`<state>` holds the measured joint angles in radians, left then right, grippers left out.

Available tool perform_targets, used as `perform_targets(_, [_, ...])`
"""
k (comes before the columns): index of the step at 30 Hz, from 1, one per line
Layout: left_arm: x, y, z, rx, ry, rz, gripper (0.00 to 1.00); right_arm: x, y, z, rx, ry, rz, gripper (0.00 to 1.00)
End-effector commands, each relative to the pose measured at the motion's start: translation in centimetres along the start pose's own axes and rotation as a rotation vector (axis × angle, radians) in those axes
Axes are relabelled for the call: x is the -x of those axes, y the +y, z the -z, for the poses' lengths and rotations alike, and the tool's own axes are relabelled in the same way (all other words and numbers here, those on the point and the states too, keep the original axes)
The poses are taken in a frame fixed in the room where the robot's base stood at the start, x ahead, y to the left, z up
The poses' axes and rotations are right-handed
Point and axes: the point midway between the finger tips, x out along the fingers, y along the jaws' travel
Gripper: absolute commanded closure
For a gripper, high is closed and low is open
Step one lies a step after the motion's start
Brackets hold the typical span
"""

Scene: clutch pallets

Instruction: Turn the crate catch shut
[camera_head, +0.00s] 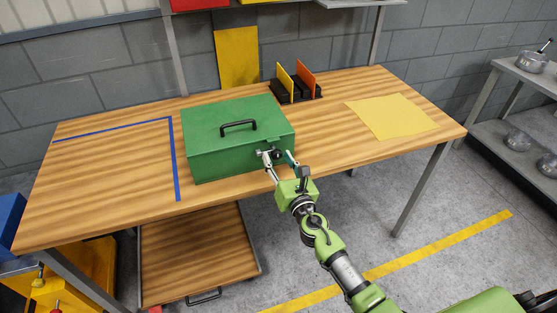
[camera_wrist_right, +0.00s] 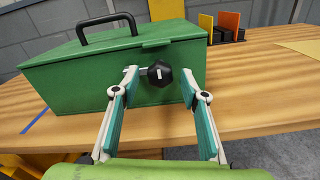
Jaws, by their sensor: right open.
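The green crate (camera_head: 215,150) stands on the wooden table, its lid down and a black handle (camera_head: 239,125) on top. In the right wrist view the catch (camera_wrist_right: 160,73) is a dark knob with a pale mark on the crate's front face, below the lid edge. My right gripper (camera_head: 279,157) is at the crate's front right. In the right wrist view its two fingers (camera_wrist_right: 160,86) are spread, with the knob between and just beyond their tips. Whether a fingertip touches the knob I cannot tell. My left gripper is not in view.
The wooden table (camera_head: 345,145) has a blue tape line (camera_head: 175,160) left of the crate and a yellow sheet (camera_head: 392,117) at right. A black rack (camera_head: 296,90) with yellow and orange plates stands behind. A metal shelf with pots (camera_head: 532,62) is far right.

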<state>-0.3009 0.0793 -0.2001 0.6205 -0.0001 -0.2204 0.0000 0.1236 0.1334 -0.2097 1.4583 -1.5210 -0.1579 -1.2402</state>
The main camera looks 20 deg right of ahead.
Motion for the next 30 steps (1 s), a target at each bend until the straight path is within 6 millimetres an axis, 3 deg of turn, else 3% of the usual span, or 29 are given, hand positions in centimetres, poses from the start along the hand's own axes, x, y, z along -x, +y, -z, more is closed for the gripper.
perform_targets(7, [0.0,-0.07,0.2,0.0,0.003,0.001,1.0,-0.09,0.0,-0.01,0.0,0.0,0.0,0.6])
perform_targets(12, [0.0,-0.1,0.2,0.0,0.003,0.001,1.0,-0.07,-0.01,0.0,0.0,0.0,0.0,0.98])
perform_targets(23, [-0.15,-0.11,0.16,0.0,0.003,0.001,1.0,-0.06,-0.01,0.01,-0.032,-0.001,0.0,0.98])
perform_targets(30, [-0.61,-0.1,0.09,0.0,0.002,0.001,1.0,-0.07,0.03,0.04,-0.162,-0.002,0.0,0.98])
